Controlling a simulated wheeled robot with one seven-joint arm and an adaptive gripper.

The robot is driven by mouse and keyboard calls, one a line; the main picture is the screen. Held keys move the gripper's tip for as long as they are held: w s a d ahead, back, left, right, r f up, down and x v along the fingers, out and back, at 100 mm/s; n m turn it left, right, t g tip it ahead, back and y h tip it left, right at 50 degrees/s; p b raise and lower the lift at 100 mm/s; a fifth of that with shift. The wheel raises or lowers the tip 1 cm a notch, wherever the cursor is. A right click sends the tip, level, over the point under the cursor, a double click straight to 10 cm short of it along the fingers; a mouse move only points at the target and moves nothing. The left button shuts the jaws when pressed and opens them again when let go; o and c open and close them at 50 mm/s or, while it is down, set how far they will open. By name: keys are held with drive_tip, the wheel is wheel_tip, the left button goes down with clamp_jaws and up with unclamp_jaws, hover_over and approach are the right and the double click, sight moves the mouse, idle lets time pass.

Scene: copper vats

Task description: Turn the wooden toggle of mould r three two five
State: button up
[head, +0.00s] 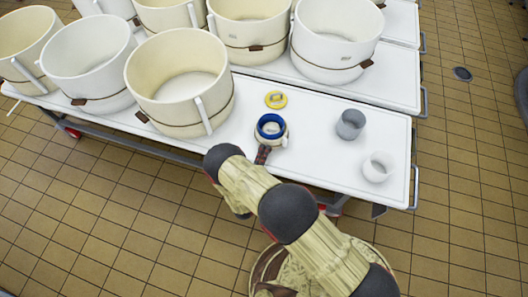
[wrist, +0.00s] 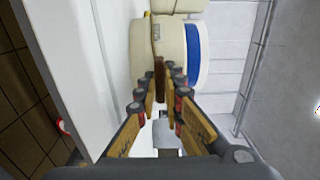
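A small cream mould with a blue ring (head: 271,127) stands on the white table near its front edge, below the yellow ring. In the wrist view its cream side with the blue band (wrist: 193,52) is ahead of the fingers, and a small label on it is too blurred to read. A brown wooden toggle (wrist: 158,78) lies on its side, between my fingertips. My gripper (head: 264,154) is at the front of this mould; in the wrist view its fingertips (wrist: 162,73) flank the toggle closely. I cannot tell whether they press on it.
Several large cream moulds (head: 180,80) with brown toggles crowd the table's left and back. A yellow ring (head: 276,99) lies behind the small mould. A grey cup (head: 350,124) and a white cup (head: 378,167) stand to the right. The table (head: 320,160) is clear between them.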

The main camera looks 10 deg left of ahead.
drive_tip(key=shift+f, duration=0.1)
clamp_jaws()
drive_tip(key=m+b, duration=0.1)
drive_tip(key=m, duration=0.3)
drive_tip(key=shift+m+b, duration=0.3)
drive_tip(key=m+b, duration=0.1)
drive_tip(key=m, duration=0.4)
drive_tip(key=shift+m, duration=0.3)
drive_tip(key=m+b, duration=0.1)
drive_tip(key=m, duration=0.3)
drive_tip(key=shift+m+b, duration=0.45)
drive_tip(key=shift+m, duration=1.45)
drive_tip(key=o, duration=0.6)
unclamp_jaws()
